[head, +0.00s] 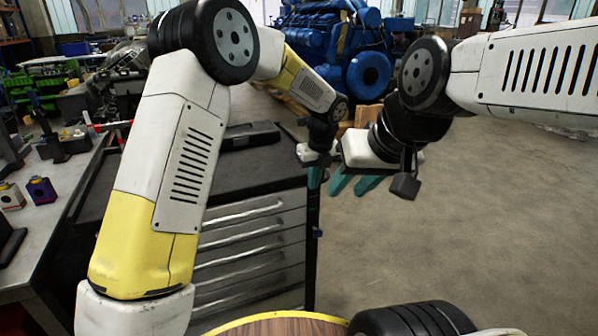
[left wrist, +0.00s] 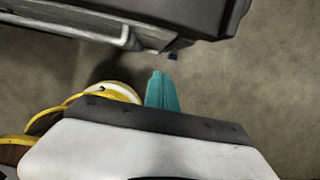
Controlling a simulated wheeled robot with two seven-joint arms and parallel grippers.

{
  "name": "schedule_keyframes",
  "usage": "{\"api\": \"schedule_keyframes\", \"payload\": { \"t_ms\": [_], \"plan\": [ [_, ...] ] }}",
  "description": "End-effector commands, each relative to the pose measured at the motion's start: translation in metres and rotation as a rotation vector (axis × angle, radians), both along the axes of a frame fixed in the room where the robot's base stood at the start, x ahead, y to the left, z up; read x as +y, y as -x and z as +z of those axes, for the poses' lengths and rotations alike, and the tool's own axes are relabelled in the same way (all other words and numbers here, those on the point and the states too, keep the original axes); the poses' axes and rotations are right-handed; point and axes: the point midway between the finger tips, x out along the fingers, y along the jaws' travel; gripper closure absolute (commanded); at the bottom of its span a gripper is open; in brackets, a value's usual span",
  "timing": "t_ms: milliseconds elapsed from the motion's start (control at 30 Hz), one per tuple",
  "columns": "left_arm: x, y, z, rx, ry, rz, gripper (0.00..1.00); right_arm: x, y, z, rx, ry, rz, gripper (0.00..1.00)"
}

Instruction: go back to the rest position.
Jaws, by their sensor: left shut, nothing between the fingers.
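My left gripper (head: 314,180) points down beside the right front corner of a grey drawer cabinet (head: 250,235). Its teal fingers (left wrist: 162,92) are together and empty in the left wrist view, over bare floor and apart from the cabinet edge (left wrist: 150,15). My left arm rises from the lower left, bends at the top and comes down to the gripper. My right gripper (head: 353,187) is just to the right of the left one in the head view. Its two teal fingers are spread, with nothing seen between them.
A workbench (head: 60,215) with small boxes (head: 41,190) stands at the left. A blue engine (head: 340,45) stands at the back. The concrete floor (head: 480,220) on the right is clear. A round wooden top with a yellow rim (head: 280,325) shows at the bottom.

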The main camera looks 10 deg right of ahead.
Motion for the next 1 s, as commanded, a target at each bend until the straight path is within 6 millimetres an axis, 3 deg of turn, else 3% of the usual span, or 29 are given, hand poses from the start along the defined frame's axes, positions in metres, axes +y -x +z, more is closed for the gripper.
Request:
{"api": "schedule_keyframes", "payload": {
  "t_ms": [133, 267, 500, 633, 800, 1000],
  "plan": [
    [0.032, 0.008, 0.036, -0.025, 0.07, 0.192, 1.0, 0.0, 0.0, 0.0, 0.0, 0.0, 0.0, 0.65],
    [0.081, 0.03, 0.081, -0.055, 0.19, 0.517, 1.0, 0.0, 0.0, 0.0, 0.0, 0.0, 0.0, 0.65],
    [0.169, 0.096, 0.143, -0.081, 0.451, 1.18, 1.0, 0.0, 0.0, 0.0, 0.0, 0.0, 0.0, 0.65],
    [0.207, 0.141, 0.163, -0.077, 0.603, 1.534, 1.0, 0.0, 0.0, 0.0, 0.0, 0.0, 0.0, 0.65],
    [0.244, 0.202, 0.172, -0.039, 0.814, 1.989, 1.0, 0.0, 0.0, 0.0, 0.0, 0.0, 0.0, 0.65],
    [0.265, 0.257, 0.168, 0.043, 1.026, 2.404, 1.0, 0.0, 0.0, 0.0, 0.0, 0.0, 0.0, 0.65]
  ]
}}
